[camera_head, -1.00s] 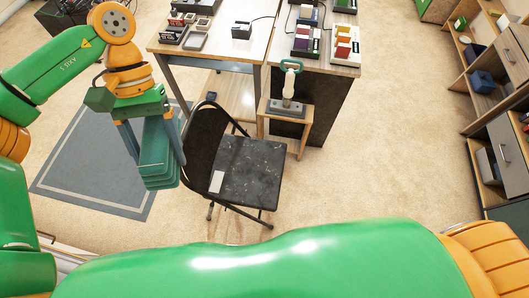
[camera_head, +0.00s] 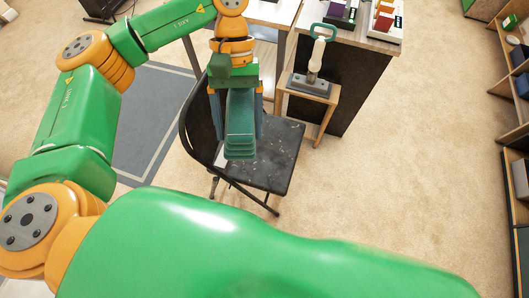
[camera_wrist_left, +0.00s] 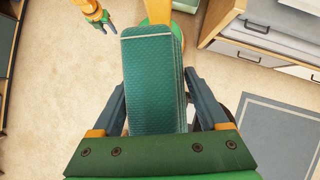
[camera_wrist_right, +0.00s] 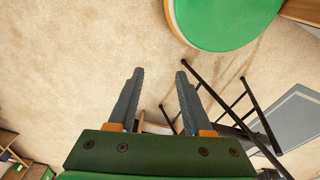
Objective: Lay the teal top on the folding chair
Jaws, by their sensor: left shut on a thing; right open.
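The teal top (camera_head: 240,125) is a folded, layered bundle hanging in my left gripper (camera_head: 236,104). In the left wrist view the teal top (camera_wrist_left: 152,75) sits between the two fingers of the left gripper (camera_wrist_left: 160,105). The black folding chair (camera_head: 275,160) stands unfolded, with its backrest to the left. In the head view the top appears over the left part of the seat; contact cannot be told. My right gripper (camera_wrist_right: 158,85) is open and empty above the carpet, with the chair's legs (camera_wrist_right: 240,105) beyond it. It is hidden in the head view.
A small wooden stand (camera_head: 318,98) with a grey-based, green-handled device (camera_head: 315,65) is just behind the chair. A desk (camera_head: 360,45) with several boxes is at the back. Shelves (camera_head: 515,130) line the right edge. Carpet right of the chair is clear.

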